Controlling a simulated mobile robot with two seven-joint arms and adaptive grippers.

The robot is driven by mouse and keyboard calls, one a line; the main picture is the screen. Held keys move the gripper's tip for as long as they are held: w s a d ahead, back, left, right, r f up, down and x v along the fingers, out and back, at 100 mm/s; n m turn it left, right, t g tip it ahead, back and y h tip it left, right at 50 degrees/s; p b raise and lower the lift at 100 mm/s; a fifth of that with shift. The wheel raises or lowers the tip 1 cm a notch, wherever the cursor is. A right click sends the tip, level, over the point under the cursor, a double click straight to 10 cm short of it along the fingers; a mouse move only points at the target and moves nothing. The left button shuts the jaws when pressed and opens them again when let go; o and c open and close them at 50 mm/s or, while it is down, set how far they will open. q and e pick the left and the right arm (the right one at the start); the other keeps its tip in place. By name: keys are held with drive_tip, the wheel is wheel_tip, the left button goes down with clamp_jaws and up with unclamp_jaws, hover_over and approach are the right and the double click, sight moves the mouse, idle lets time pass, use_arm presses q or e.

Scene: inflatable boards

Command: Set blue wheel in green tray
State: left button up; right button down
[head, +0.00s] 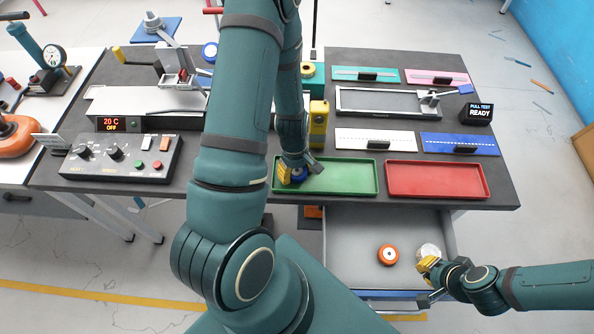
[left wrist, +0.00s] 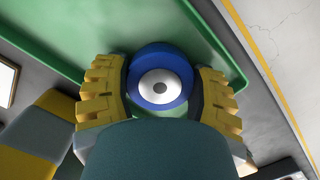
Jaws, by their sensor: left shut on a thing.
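The green tray (head: 345,178) lies at the front of the dark bench top. My left gripper (head: 296,174) is over its left end, shut on the blue wheel (head: 300,176). In the left wrist view the blue wheel (left wrist: 160,82), with its pale hub, sits between the yellow ridged fingers (left wrist: 160,95), close to the tray's raised rim (left wrist: 235,40). I cannot tell whether the wheel touches the tray floor. My right gripper (head: 426,282) is at the front of the open drawer, its fingers apart.
The open drawer (head: 350,235) holds an orange wheel (head: 388,255) and a clear or white wheel (head: 428,252). A red tray (head: 436,180) lies right of the green one. A yellow upright device (head: 318,125) stands behind the green tray. A control box (head: 122,157) stands at left.

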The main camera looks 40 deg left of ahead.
use_arm(q)
drive_tip(key=shift+f, duration=0.15)
drive_tip(key=o, duration=1.3)
